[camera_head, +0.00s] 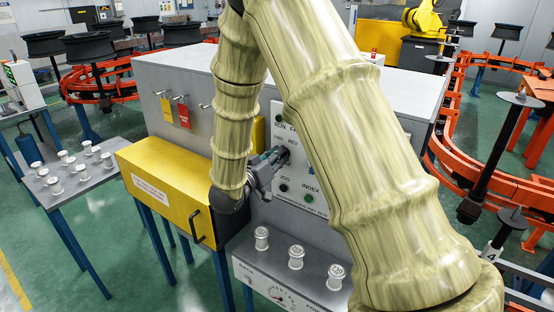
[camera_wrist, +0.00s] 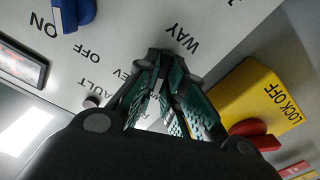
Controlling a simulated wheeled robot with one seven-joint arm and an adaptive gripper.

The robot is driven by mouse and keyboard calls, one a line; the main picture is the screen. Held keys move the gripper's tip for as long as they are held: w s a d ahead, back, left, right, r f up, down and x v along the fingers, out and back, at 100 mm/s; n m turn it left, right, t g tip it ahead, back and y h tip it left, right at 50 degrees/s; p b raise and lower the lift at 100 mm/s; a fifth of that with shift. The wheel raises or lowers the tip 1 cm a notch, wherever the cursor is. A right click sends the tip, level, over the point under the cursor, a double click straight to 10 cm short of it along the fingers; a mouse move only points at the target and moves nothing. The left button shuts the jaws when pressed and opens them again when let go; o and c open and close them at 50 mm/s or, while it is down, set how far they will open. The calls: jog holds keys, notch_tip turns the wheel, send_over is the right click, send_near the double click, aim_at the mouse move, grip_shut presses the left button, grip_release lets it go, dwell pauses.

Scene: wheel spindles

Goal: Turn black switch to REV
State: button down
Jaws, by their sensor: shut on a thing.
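The white control panel (camera_head: 303,190) stands on the front of the grey cabinet, with printing such as RUN, REV, JOG and INDEX. My gripper (camera_head: 277,158) is against the panel near the REV label. In the wrist view, the fingers of my gripper (camera_wrist: 168,85) are closed together at the panel face, between the partly covered "EV" print and the "WAY" print. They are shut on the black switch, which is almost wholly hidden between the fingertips. Which way its pointer faces cannot be seen.
In the wrist view, a blue switch (camera_wrist: 75,14) is by ON and OFF, and a yellow LOCK OFF box (camera_wrist: 262,100) carries a red knob (camera_wrist: 252,134). A yellow box (camera_head: 160,185) is left of my gripper. Several white spools (camera_head: 296,257) stand on the ledge below.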

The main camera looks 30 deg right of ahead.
jog(key=m+b, duration=0.4)
jog(key=b, duration=0.1)
jog(key=m+b, duration=0.5)
jog(key=shift+s+d, duration=0.1)
jog(key=shift+s, duration=0.1)
jog(key=shift+b, duration=0.35)
jog(key=c, duration=1.5)
grip_release()
jog(key=shift+m, duration=0.3)
jog(key=v, duration=1.2)
